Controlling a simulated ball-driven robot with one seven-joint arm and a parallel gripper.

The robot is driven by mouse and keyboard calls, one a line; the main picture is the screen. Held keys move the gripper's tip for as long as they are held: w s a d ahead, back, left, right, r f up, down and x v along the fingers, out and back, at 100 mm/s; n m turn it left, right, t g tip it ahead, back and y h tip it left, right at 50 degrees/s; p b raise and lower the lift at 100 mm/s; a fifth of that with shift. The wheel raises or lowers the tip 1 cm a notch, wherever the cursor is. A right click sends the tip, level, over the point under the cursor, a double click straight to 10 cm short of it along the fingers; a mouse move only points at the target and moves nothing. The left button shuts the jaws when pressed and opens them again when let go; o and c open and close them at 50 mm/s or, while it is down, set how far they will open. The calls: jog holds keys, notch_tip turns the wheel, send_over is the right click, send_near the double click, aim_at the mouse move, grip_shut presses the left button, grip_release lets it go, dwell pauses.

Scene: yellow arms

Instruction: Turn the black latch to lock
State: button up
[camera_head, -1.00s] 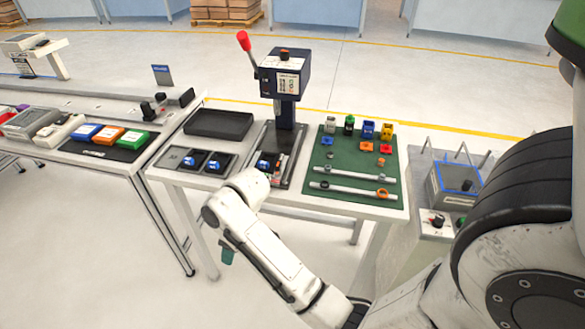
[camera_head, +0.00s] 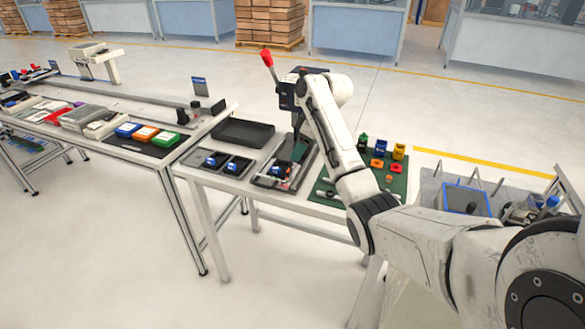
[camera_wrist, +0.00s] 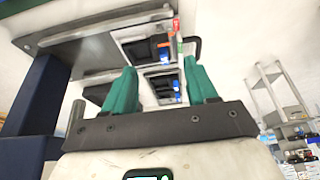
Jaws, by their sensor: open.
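A thin black bent bar (camera_wrist: 198,43), which looks like the latch, shows in the wrist view beside the dark fixture, just past the right fingertip. I cannot tell whether it is locked. The dark fixture plate (camera_head: 262,181) lies on the white table below the press in the head view; a blue part (camera_head: 280,168) sits in it. My gripper (camera_wrist: 159,66) has green fingers spread wide, with nothing held between them. In the head view one green finger (camera_head: 299,152) shows over the fixture; the other is hidden. No contact with the bar is visible.
The press with a red-knobbed lever (camera_head: 266,58) stands behind, partly hidden by my arm. A black tray (camera_head: 245,133) and two small dark trays with blue parts lie left. A green mat (camera_head: 399,184) with small parts lies right, near a blue-rimmed box (camera_head: 452,203).

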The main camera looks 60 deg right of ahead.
aim_at(289, 169)
jog(key=x, duration=0.9)
jog(key=shift+p, duration=0.35)
jog(key=c, duration=1.1)
